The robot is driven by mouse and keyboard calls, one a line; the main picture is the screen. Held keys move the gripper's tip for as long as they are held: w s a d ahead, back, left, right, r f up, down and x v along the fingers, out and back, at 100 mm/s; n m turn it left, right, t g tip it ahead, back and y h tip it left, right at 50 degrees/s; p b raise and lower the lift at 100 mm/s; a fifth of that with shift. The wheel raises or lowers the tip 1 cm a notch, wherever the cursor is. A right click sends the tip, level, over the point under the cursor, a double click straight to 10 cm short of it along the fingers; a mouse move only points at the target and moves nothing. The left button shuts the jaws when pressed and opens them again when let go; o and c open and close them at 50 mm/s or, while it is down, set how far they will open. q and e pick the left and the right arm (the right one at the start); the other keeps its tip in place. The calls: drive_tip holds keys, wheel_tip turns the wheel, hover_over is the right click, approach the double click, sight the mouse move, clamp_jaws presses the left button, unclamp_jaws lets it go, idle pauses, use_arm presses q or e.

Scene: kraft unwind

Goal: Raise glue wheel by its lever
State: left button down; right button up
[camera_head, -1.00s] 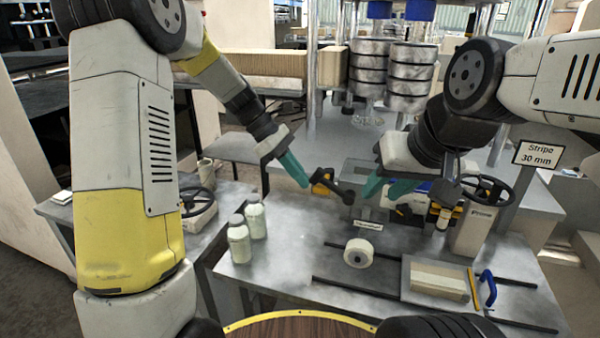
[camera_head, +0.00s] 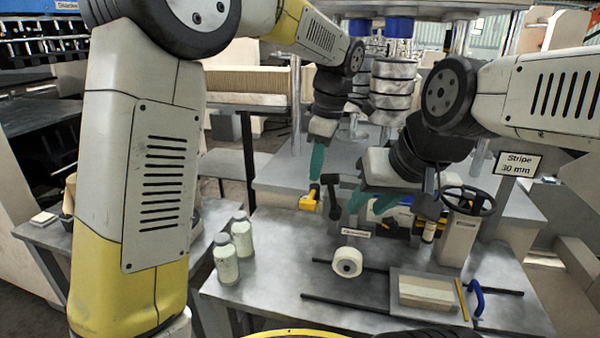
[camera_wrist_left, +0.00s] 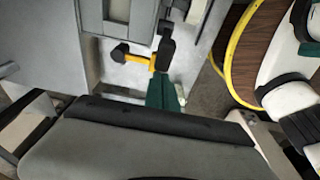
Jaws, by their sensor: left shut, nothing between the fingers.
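My left gripper (camera_head: 315,180) has teal fingers that are closed together with nothing between them. Its fingertips point down just above a yellow part (camera_head: 308,202) beside a black arm (camera_head: 331,190) with a thick end. I take these as the glue wheel's lever assembly; which part is the handle I cannot tell. In the left wrist view the closed teal fingers (camera_wrist_left: 164,80) point at the black end (camera_wrist_left: 165,52), with the yellow part (camera_wrist_left: 138,58) beside it; contact is unclear. The glue wheel itself is not clearly distinguishable. My right gripper (camera_head: 371,208) is open, its fingers apart, over the machine.
A white roll (camera_head: 347,262), a tray with a tan block (camera_head: 427,290) and a blue handle (camera_head: 477,299) are on the grey table. Two pale bottles (camera_head: 228,265) stand at its left corner. A black handwheel (camera_head: 468,201) stands at right.

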sight(338, 175)
use_arm(q)
drive_tip(key=d+y, duration=0.1)
drive_tip(key=s+d+y, duration=0.1)
drive_tip(key=d, duration=0.1)
drive_tip(key=d+r+t+y, duration=0.1)
drive_tip(key=shift+s+d+y, duration=0.15)
drive_tip(key=shift+s+y, duration=0.05)
drive_tip(key=shift+y, duration=0.2)
drive_tip(key=shift+s+d, duration=0.3)
drive_tip(key=shift+d, duration=0.5)
